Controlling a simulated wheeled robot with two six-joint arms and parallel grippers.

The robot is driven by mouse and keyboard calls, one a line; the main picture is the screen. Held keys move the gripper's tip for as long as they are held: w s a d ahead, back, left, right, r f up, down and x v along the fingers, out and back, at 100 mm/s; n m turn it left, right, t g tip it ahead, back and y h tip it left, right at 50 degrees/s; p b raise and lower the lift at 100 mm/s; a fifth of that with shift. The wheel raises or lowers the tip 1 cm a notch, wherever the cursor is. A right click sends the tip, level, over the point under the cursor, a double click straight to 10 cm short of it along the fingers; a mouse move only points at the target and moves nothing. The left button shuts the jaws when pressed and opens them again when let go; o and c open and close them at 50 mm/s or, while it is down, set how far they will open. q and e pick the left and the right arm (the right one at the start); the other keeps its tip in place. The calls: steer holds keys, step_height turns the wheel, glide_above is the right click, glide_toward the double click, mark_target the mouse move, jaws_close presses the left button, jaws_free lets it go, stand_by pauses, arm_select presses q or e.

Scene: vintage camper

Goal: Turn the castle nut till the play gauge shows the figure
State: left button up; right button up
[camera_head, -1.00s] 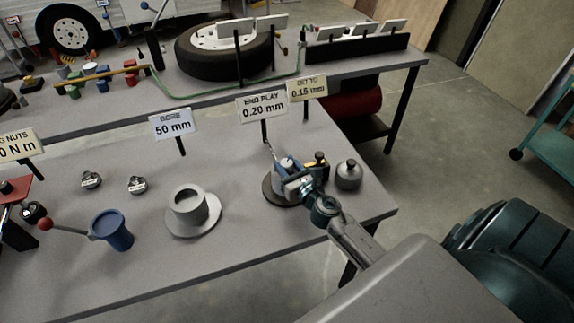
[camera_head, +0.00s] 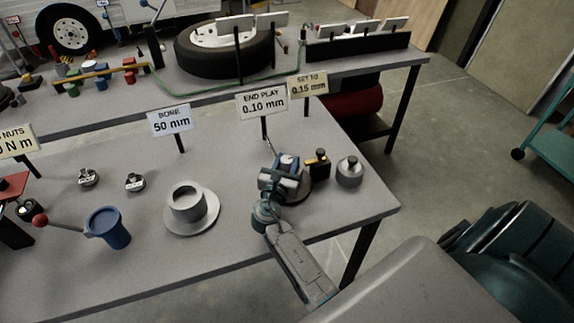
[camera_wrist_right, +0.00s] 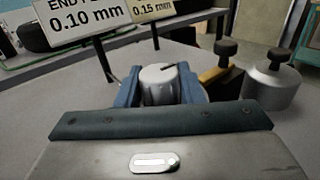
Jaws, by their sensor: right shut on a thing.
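My right gripper (camera_wrist_right: 160,92) is shut on the light grey castle nut (camera_wrist_right: 158,84), with one blue finger on each side of it in the right wrist view. A dark line marks the top of the nut. In the head view my right gripper (camera_head: 286,172) covers most of the nut and the round dark base under it. The play gauge sign (camera_head: 262,103) reads END PLAY 0.10 mm. The sign beside it (camera_head: 307,85) reads SET TO 0.15 mm. My left gripper is not in view.
A black and yellow part (camera_head: 318,163) and a grey lidded pot (camera_head: 349,172) stand close right of the gripper. A grey flanged hub (camera_head: 188,203) and a blue cup (camera_head: 108,228) stand to the left. The bench's right edge is near.

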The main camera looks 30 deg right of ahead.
steer(key=m+g+h+b, duration=0.1)
steer(key=m+g+h, duration=0.1)
steer(key=g, duration=0.1)
steer(key=m+g+h+b, duration=0.1)
steer(key=m+g, duration=0.2)
steer(key=g, duration=0.1)
steer(key=shift+w+f+m+g+h, duration=0.1)
steer(key=shift+m+g+h, duration=0.2)
steer(key=shift+h, duration=0.1)
steer(key=m+g+b, duration=0.1)
steer(key=m+g, duration=0.2)
steer(key=g, duration=0.2)
steer(key=shift+m+g+b, duration=0.3)
steer(key=shift+m+g, duration=1)
steer(key=shift+g, duration=0.7)
steer(key=o, duration=0.9)
steer(key=shift+o, duration=0.2)
